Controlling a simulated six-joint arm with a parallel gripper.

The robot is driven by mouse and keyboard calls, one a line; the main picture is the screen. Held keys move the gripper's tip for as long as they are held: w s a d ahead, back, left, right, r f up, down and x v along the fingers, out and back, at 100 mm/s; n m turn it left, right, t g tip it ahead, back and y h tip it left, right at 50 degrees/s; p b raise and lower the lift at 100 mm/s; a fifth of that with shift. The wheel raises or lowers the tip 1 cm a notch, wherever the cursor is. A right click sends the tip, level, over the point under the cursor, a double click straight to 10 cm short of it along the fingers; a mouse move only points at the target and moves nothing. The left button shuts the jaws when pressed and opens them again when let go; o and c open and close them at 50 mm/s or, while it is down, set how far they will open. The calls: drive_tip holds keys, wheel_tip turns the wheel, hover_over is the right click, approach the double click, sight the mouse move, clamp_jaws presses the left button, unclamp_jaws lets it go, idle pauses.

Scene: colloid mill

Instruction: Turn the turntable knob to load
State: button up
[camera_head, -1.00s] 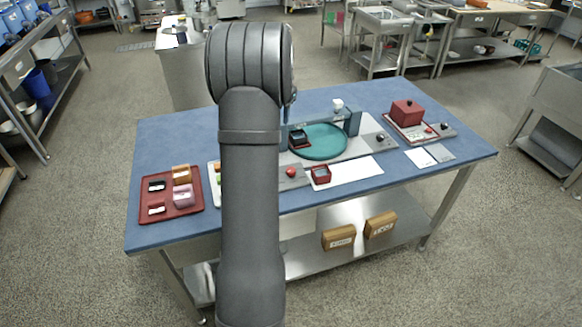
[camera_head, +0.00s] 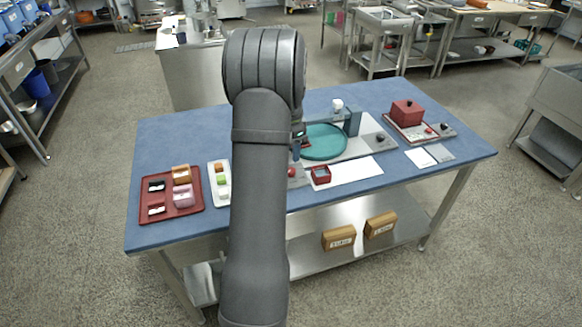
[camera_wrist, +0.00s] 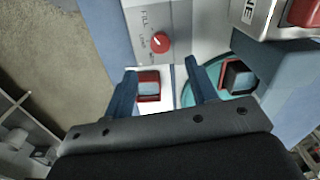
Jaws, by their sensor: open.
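The red turntable knob (camera_wrist: 160,43) sits on a grey panel (camera_wrist: 183,18) with FILL and LOAD labels in the wrist view. Which label it points at is too small to tell. In the head view the knob (camera_head: 291,172) shows just right of my arm. The teal turntable (camera_head: 325,142) lies behind it; its rim (camera_wrist: 213,72) shows in the wrist view, with a dark red-rimmed box (camera_wrist: 238,77) on it. My gripper (camera_wrist: 160,66) is open and empty. The knob appears just beyond the fingertips, between their lines.
A small red box (camera_head: 320,174) stands by the panel; it also shows between the fingers in the wrist view (camera_wrist: 148,86). A red tray (camera_head: 172,214) and a white tray (camera_head: 214,195) lie left. A red-lidded unit (camera_head: 407,113) stands right. The blue table's right front is clear.

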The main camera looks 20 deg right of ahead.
wheel_tip(320, 180, down, 8)
drive_tip(key=shift+f, duration=0.15)
idle(0.3)
drive_tip(key=c, duration=1)
